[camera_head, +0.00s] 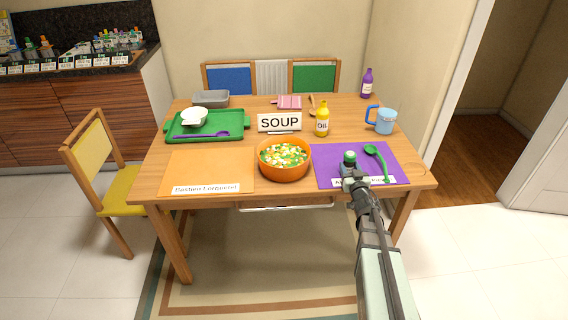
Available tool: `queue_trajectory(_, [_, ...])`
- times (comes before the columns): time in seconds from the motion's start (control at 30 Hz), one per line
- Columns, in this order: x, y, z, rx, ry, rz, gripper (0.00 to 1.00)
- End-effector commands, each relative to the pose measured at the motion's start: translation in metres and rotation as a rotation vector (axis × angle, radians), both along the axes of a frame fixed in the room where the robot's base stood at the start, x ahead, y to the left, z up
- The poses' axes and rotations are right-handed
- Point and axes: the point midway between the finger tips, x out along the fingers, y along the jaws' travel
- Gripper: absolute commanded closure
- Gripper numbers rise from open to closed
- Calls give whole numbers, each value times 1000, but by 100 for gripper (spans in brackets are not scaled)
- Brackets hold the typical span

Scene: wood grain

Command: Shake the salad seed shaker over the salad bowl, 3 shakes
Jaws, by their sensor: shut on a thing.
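My gripper (351,174) is over the front left part of the purple placemat and is shut on a small shaker with a green top (349,157). The shaker looks upright; its lower part is hidden by the gripper, and I cannot tell whether it touches the mat. The orange bowl (284,174), filled with green, white and orange pieces, stands to the left of the gripper at the middle front of the table. The shaker is beside the bowl, not over it.
A green ladle (378,160) lies on the purple placemat (328,163), right of the shaker. Behind stand a SOUP sign (279,122), a yellow oil bottle (322,122) and a blue mug (384,121). An orange placemat (208,168) and a green tray (178,134) are to the left.

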Motion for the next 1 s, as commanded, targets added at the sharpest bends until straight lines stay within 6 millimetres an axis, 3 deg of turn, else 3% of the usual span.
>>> queue_trajectory(0.13, [0,0,0,0,0,0,100])
queue_trajectory(0.63, [0,0,1,0,0,0,100])
queue_trajectory(1.0, [0,0,13,-1,-1,1,100])
